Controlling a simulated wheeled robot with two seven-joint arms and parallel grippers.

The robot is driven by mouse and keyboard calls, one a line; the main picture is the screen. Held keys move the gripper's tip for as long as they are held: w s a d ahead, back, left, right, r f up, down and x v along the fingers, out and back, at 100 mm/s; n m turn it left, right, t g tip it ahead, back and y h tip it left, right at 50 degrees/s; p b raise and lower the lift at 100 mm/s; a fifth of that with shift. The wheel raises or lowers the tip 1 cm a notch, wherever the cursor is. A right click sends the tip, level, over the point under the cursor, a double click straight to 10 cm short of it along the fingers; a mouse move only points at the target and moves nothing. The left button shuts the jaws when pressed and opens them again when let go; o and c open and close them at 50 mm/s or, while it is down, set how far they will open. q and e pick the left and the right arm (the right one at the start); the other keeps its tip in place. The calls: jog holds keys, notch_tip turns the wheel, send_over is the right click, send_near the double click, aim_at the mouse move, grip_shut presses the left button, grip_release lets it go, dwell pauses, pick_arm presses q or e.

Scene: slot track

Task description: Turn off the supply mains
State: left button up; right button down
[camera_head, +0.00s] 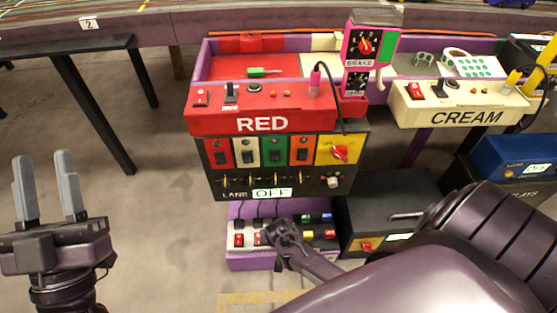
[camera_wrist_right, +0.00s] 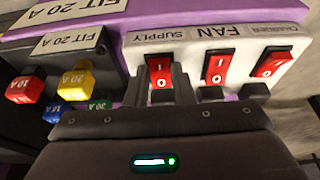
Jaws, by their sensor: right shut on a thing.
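In the right wrist view a white switch panel (camera_wrist_right: 215,35) carries three red rocker switches. The supply switch (camera_wrist_right: 158,65) is nearest the coloured fuses, marked I and 0. My right gripper (camera_wrist_right: 168,84) is shut at this switch, its fingers covering the lower part. Which way the rocker is tilted is unclear. In the head view the panel (camera_head: 246,228) sits low under the lane box, and my right gripper (camera_head: 279,230) hides the supply switch. My left gripper (camera_head: 47,185) is open and empty, far to the left above the floor.
The fan switch (camera_wrist_right: 219,66) and chargers switch (camera_wrist_right: 272,63) stand beside the supply switch. A yellow fuse (camera_wrist_right: 75,79) and others sit on the left. Above are the lane box (camera_head: 290,188) and red console (camera_head: 262,113). A black box (camera_head: 385,205) stands at right.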

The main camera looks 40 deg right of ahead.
jog(key=shift+w+d+r+g+y+p, duration=0.2)
jog(key=shift+g+y+p, duration=0.2)
jog(key=shift+g+p, duration=0.3)
jog(key=shift+w+d+r+g+y+p, duration=0.1)
jog(key=shift+w+d+g+y+p, duration=0.2)
jog(key=shift+g+y+p, duration=0.45)
jog(key=shift+a+g, duration=0.1)
jog(key=shift+g, duration=0.25)
pick_arm(q)
notch_tip(320, 180, down, 25)
jog(key=s+d+g+y, duration=0.1)
jog(key=g+y, duration=0.4)
jog(key=g, duration=0.8)
jog(key=shift+d+f, duration=0.15)
jog(key=shift+d, duration=0.2)
pick_arm(e)
jog(key=c, duration=1.2)
grip_release()
jog(key=shift+c, duration=0.2)
pick_arm(q)
jog(key=shift+s+f, duration=0.1)
